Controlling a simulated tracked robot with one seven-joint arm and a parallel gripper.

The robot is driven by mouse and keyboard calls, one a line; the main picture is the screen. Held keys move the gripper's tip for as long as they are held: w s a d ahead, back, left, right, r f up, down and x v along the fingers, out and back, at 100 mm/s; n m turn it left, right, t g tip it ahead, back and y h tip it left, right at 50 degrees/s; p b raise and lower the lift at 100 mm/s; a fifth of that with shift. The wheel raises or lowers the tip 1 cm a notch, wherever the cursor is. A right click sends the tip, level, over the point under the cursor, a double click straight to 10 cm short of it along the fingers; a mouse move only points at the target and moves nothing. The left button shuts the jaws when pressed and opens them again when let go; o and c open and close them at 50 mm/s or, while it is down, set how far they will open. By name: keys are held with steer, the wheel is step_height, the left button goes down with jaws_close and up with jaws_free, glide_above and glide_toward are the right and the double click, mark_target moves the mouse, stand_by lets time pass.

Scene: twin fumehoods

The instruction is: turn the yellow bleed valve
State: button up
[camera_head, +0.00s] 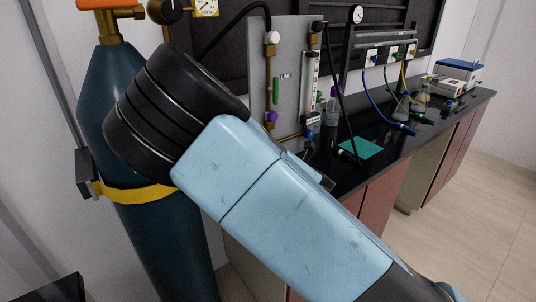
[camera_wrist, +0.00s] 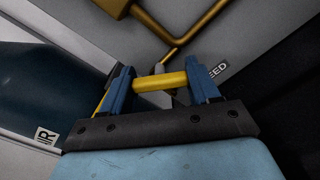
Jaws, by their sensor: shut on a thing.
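The yellow bleed valve (camera_wrist: 160,81) shows in the wrist view as a short yellow bar lying crosswise. My gripper (camera_wrist: 161,77) has its two blue fingers at either end of this bar and is shut on it. A label reading "EED" (camera_wrist: 217,70), partly covered by the right finger, is on the grey panel just beside the valve. A brass pipe (camera_wrist: 157,28) bends above it. In the head view my arm fills the middle, and I cannot make out the valve or the fingers there.
In the head view a dark blue gas cylinder (camera_head: 110,82) with a yellow strap (camera_head: 145,194) stands at left. A grey panel (camera_head: 292,50) with tubing stands on the black bench (camera_head: 345,182). Flasks and a teal mat (camera_head: 359,148) lie farther right. Floor is clear at far right.

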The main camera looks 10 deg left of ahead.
steer(key=m, duration=0.5)
steer(key=shift+w+r+m, duration=0.1)
steer(key=shift+m, duration=2.5)
steer(key=o, duration=1.1)
steer(key=shift+c, duration=0.2)
